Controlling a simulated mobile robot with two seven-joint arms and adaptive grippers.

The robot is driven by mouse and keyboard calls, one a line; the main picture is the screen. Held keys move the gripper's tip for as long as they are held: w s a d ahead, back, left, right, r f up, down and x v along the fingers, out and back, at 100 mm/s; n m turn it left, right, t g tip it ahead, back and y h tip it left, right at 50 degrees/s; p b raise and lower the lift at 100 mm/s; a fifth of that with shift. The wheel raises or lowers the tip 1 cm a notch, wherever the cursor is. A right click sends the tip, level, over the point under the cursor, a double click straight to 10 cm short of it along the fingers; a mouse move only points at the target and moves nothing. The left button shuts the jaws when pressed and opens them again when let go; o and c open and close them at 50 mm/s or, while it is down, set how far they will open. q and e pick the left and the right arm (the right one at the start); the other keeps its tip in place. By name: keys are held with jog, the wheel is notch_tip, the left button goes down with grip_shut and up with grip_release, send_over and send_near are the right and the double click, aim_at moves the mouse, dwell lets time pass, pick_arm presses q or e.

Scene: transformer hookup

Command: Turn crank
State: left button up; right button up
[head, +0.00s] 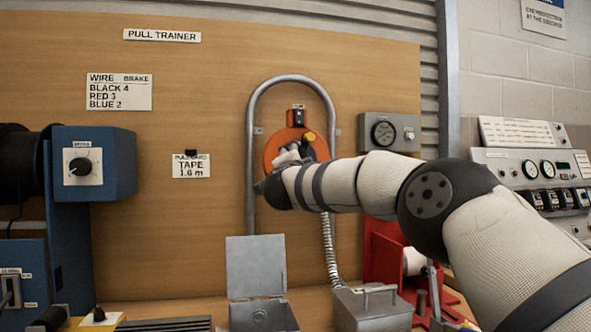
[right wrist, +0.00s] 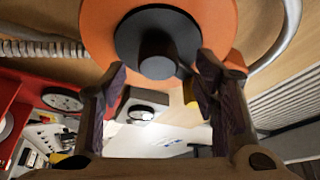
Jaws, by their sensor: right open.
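The orange disc (head: 273,150) is mounted on the upright wooden board inside a bent grey tube. A yellow crank knob (head: 309,138) shows at its upper right. My right gripper (head: 287,152) is in front of the disc and partly hides it. In the right wrist view, the orange disc (right wrist: 100,28) with its dark round hub (right wrist: 158,42) fills the top. The right gripper (right wrist: 165,100) is open there, its fingers apart below the hub. A yellow part (right wrist: 190,93) shows beside the inner side of the right-hand finger; contact cannot be told. My left gripper is not in view.
A grey gauge box (head: 390,132) is right of the tube. A blue box with a dial (head: 98,162) stands left. An open grey metal box (head: 257,265), a closed grey box (head: 371,308) and a red stand (head: 383,250) are below.

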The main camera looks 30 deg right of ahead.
jog(key=v, duration=0.9)
jog(key=shift+s+r, duration=0.1)
jog(key=shift+s, duration=0.05)
